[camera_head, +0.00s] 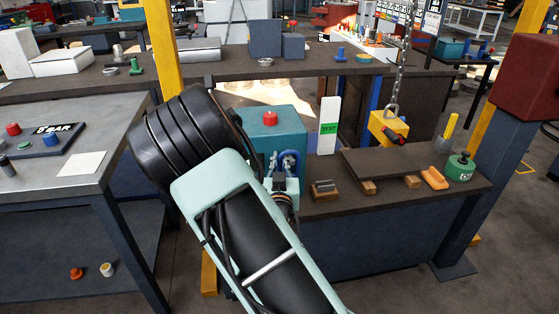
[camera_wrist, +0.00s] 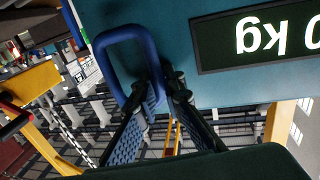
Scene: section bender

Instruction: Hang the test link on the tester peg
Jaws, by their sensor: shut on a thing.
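The test link is a blue rounded loop (camera_wrist: 97,50) in the wrist view. My gripper (camera_wrist: 160,82) is shut on one side of it, with the rest of the loop standing out beyond the fingertips. The link is in front of the teal tester (camera_wrist: 210,90), whose dark display (camera_wrist: 260,38) reads upside down, ending in "0 kg". In the head view the tester (camera_head: 292,118) has a red button on top, and my gripper (camera_head: 284,170) is close to its front. The peg cannot be made out, and whether the link touches it cannot be told.
The dark bench (camera_head: 340,202) also carries wooden blocks, an orange piece (camera_head: 434,178) and a green weight (camera_head: 460,167). A grey-topped table (camera_head: 105,130) is at left.

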